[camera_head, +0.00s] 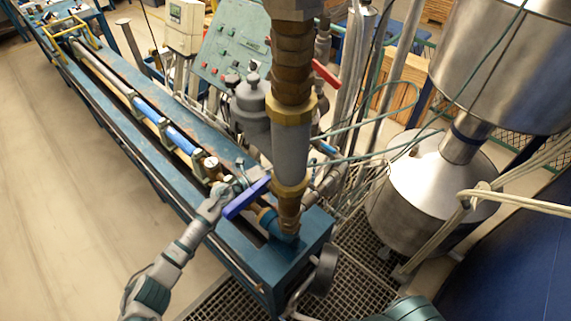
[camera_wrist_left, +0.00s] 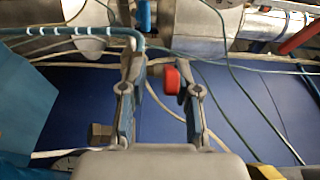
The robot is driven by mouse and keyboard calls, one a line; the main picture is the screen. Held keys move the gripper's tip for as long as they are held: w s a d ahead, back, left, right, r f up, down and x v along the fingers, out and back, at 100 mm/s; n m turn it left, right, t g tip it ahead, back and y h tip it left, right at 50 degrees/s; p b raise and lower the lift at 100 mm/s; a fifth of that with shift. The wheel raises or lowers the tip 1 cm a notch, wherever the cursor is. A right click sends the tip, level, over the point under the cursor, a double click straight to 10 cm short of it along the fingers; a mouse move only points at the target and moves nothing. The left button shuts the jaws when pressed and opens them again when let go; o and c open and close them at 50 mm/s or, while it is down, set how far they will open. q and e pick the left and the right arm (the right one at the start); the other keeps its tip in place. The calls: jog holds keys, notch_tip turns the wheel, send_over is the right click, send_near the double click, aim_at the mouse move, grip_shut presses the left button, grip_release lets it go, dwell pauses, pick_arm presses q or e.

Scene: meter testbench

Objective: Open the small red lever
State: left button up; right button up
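In the left wrist view a small red part (camera_wrist_left: 171,80), seen end-on, shows between my left gripper's fingers (camera_wrist_left: 158,75), close to the right finger. I cannot tell whether they touch. It looks like the end of the small red lever. The fingers are apart, with a gap on the left side. In the head view my left gripper (camera_head: 232,187) is at the blue bench's near end, beside a blue lever (camera_head: 246,198) on the vertical pipe. The small red part cannot be made out there. My right gripper is not in view.
A larger red lever (camera_head: 325,74) sits behind the vertical pipe (camera_head: 291,145); a red bar (camera_wrist_left: 300,35) shows in the wrist view. The blue bench (camera_head: 305,243) runs to the upper left. A steel tank (camera_head: 415,190) stands right. The floor at left is clear.

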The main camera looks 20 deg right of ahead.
pick_arm(q)
jog(key=shift+a+r, duration=0.25)
jog(key=s+a, duration=0.2)
jog(key=a, duration=1)
jog(key=shift+s+d+f, duration=0.1)
